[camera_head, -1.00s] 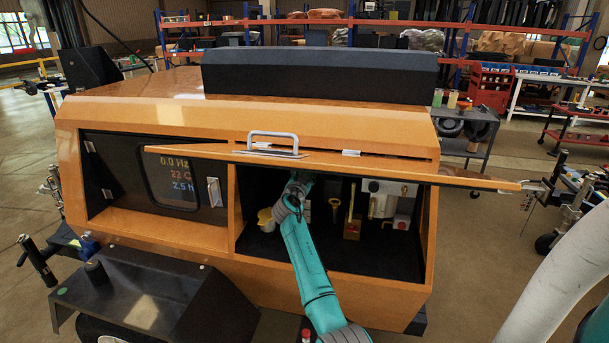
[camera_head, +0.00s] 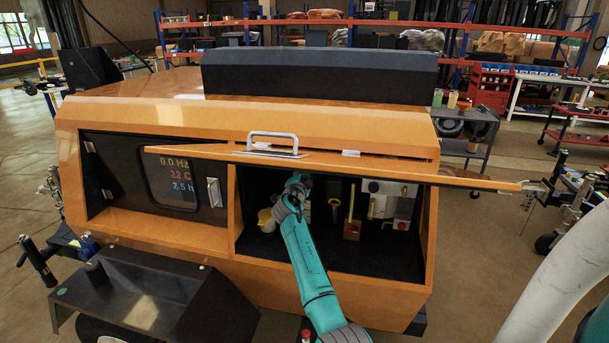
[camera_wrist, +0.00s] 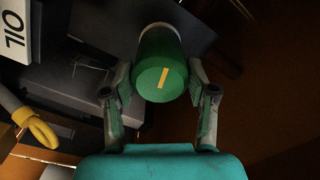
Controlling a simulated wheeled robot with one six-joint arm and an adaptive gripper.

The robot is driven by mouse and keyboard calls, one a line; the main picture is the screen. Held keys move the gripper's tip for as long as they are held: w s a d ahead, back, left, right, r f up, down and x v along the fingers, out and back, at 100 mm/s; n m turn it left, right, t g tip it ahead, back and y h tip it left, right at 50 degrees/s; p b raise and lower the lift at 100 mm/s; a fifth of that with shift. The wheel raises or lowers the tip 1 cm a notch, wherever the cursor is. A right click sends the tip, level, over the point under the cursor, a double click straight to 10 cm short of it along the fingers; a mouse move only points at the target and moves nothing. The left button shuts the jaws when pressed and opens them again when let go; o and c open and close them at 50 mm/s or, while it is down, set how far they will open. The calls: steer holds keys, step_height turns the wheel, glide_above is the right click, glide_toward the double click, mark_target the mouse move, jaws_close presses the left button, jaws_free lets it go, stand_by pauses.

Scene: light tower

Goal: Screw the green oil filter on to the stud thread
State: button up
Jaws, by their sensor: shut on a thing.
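In the wrist view the green oil filter (camera_wrist: 162,78), with a yellow mark on its near end, sits between the two fingers of my gripper (camera_wrist: 162,88). The gripper is shut on the filter's sides. The filter's far end meets a pale ring beside a dark block; I cannot tell whether it touches or is threaded. The stud thread is hidden behind the filter. In the head view my teal arm reaches into the open right bay of the orange housing (camera_head: 160,240), and the gripper and filter are hidden behind my wrist.
A raised orange door panel (camera_head: 400,175) hangs over the bay. Inside are a yellow-topped container (camera_head: 266,218), a yellow-handled dipstick (camera_head: 334,205) and a brass-coloured block (camera_head: 352,229). The wrist view shows a white OIL label (camera_wrist: 14,32) and a yellow loop handle (camera_wrist: 38,128).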

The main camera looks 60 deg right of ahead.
steer(key=shift+r, duration=0.15)
steer(key=m, duration=0.5)
steer(key=shift+d, duration=0.15)
steer(key=m, duration=0.5)
stand_by(0.4)
steer(key=o, duration=1.4)
steer(key=shift+d, duration=0.1)
